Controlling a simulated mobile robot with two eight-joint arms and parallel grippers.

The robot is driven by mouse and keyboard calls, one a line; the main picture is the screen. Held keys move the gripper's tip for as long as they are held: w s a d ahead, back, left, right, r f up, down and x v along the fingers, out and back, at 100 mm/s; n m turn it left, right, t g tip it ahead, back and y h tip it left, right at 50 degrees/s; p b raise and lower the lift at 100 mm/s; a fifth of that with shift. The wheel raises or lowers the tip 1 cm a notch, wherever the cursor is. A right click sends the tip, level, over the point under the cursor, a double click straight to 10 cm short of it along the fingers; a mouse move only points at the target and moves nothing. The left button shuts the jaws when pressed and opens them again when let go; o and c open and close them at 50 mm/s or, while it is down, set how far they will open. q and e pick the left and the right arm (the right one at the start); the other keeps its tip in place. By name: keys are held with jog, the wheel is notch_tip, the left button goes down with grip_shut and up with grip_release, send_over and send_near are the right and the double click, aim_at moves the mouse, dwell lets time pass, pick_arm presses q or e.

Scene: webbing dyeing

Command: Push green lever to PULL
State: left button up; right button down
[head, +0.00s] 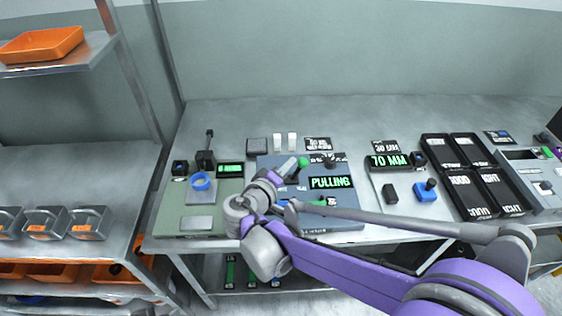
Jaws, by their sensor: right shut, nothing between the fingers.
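A green lever knob (302,163) shows at the back of the blue-grey machine plate (345,218), left of a display (331,182) that reads PULLING in green. My right gripper (292,167) is shut and empty, with its tips right beside the green knob. I cannot tell whether they touch it. My right wrist and forearm cover the left part of the plate and most of the lever's base. A second green-tipped part (323,202) lies lower on the plate, partly behind my arm. My left gripper is out of view.
A 70 MM display (388,161), a blue block (426,194) and black labelled trays (452,181) stand right. Shelves with orange bins (42,45) are at far left.

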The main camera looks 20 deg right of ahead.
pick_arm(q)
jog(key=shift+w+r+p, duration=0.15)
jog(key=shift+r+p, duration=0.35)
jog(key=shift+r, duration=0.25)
pick_arm(e)
jog(key=shift+s+d+m+y, duration=0.2)
jog(key=shift+d+m+y, duration=0.3)
jog(key=shift+d+m, duration=0.15)
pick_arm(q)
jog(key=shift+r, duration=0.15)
pick_arm(e)
jog(key=shift+r, duration=0.2)
